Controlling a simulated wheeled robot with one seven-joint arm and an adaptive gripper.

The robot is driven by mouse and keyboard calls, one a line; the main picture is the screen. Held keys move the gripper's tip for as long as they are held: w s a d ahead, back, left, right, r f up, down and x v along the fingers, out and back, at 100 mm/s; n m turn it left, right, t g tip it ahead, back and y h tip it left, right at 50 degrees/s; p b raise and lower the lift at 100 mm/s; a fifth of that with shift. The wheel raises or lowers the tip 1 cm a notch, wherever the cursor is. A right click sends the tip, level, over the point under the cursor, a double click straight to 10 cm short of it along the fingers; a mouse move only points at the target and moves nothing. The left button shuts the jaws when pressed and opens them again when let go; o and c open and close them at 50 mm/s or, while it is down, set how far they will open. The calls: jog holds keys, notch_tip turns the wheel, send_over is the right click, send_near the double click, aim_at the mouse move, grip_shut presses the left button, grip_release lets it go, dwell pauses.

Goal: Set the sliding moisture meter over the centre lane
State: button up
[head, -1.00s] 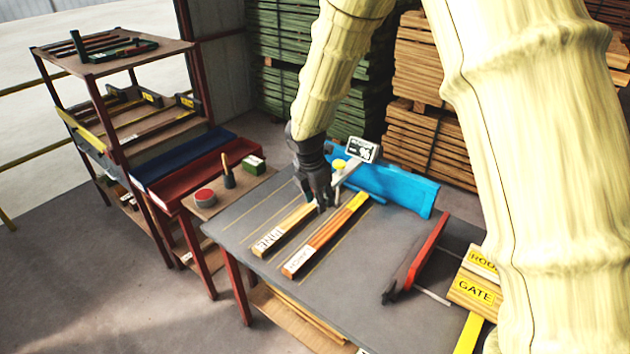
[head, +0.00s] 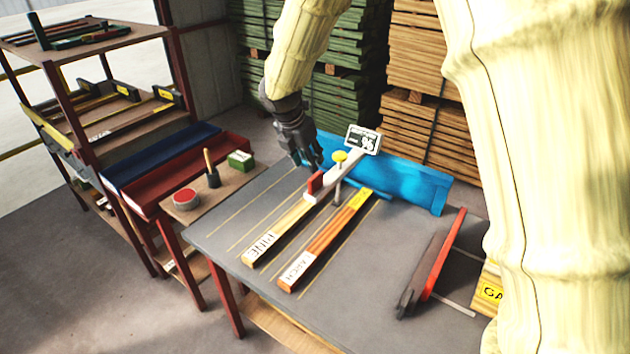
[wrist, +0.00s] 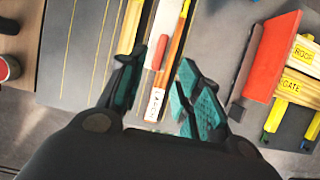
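The moisture meter is a white beam (head: 325,186) with a dark display (head: 363,139) at its far end, a yellow knob (head: 339,156) and a red grip (head: 315,183). Its near end is over the far end of the PINE board (head: 275,232), beside the LARCH board (head: 318,248). My gripper (head: 312,163) is above the table's far side, left of the knob and apart from the red grip. In the wrist view my gripper (wrist: 158,62) has its teal-padded fingers spread, with the red grip (wrist: 161,50) showing between them. Whether the beam touches the boards is unclear.
Yellow lane lines mark the grey table (head: 225,245); its left lanes are bare. A blue panel (head: 400,178) stands behind. A red fence (head: 444,253) lies to the right.

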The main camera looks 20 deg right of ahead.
aim_at(314, 176)
jog(key=shift+p+x, duration=1.3)
jog(key=shift+x, duration=3.75)
grip_shut()
